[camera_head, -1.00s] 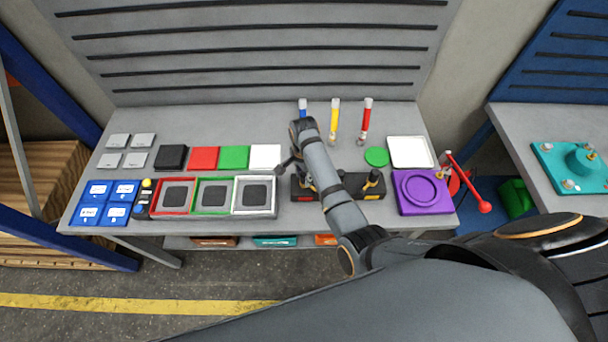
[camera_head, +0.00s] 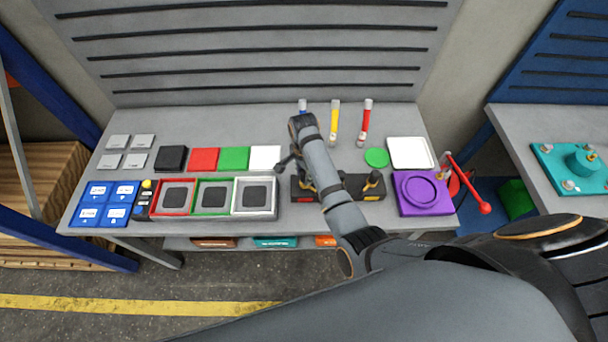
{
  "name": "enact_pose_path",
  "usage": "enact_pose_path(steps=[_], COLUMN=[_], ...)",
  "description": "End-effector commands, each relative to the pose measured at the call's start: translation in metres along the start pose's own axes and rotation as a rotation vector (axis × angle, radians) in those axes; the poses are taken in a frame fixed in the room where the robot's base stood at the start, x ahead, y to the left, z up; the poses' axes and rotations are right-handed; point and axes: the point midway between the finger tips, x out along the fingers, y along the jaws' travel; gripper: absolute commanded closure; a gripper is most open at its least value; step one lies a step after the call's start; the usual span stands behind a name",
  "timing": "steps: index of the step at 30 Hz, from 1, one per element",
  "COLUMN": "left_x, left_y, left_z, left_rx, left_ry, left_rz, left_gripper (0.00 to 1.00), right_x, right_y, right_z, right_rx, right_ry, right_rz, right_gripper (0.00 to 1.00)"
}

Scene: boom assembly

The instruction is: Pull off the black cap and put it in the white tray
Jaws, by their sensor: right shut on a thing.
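My right arm reaches over the table, and its gripper (camera_head: 292,168) is at the left end of a black block (camera_head: 345,188). The gripper is shut on a small dark thing that appears to be the black cap; wrist and fingers hide most of it. I cannot tell whether it is still seated on the block. A dark peg with a yellowish top (camera_head: 373,178) stands at the block's right end. A white-rimmed tray (camera_head: 274,197) with a dark square inside is just left of the block. My left gripper is not in view.
Red-rimmed (camera_head: 154,203) and green-rimmed (camera_head: 198,203) trays sit left of the white-rimmed one. Colored squares lie behind them. Blue (camera_head: 302,106), yellow (camera_head: 335,118) and red (camera_head: 366,118) tubes lie at the back. A purple plate (camera_head: 404,206) is at right.

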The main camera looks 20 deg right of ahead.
Motion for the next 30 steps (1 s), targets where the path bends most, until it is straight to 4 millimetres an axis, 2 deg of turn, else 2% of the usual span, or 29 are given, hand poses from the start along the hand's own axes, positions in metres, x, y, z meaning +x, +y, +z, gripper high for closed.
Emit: enact_pose_path(steps=[21,30], left_x=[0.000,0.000], left_y=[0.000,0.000], left_z=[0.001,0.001], left_rx=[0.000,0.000], left_ry=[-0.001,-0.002], left_rz=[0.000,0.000], left_gripper=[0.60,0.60], right_x=[-0.034,-0.036], right_y=[-0.001,-0.002], right_z=[0.002,0.003], right_rx=[-0.001,-0.002], right_ry=[-0.003,-0.005], right_rz=[-0.003,-0.005], right_gripper=[1.00,1.00])
